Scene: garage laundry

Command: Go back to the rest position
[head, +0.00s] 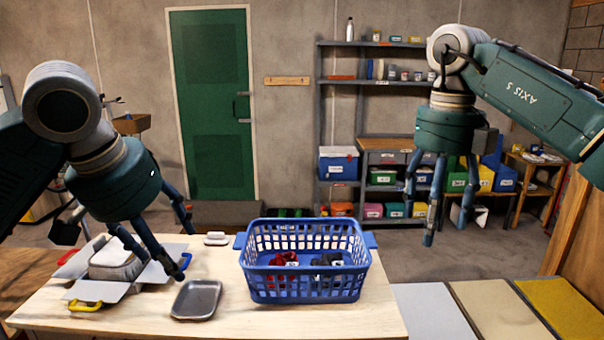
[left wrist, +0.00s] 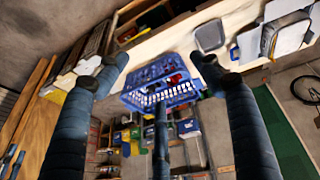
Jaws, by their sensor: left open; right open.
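My left gripper (head: 150,245) hangs at the left over the table, its fingers spread open and empty, in front of a grey item with side flaps and yellow and red handles (head: 115,262). Its spread fingers also show in the left wrist view (left wrist: 155,85). My right gripper (head: 435,225) hangs open and empty at the right, in the air to the right of the blue basket. The blue basket (head: 305,291) stands on the table (head: 250,322) with a red cloth (head: 285,259) and a dark cloth (head: 327,260) inside. It also shows in the left wrist view (left wrist: 145,97).
A dark grey tray (head: 196,300) lies on the table between the flapped item and the basket. A small white object (head: 216,239) lies behind it. Flat white, beige and yellow panels (head: 490,308) lie right of the table. Shelves (head: 345,130) and a green door (head: 212,110) stand behind.

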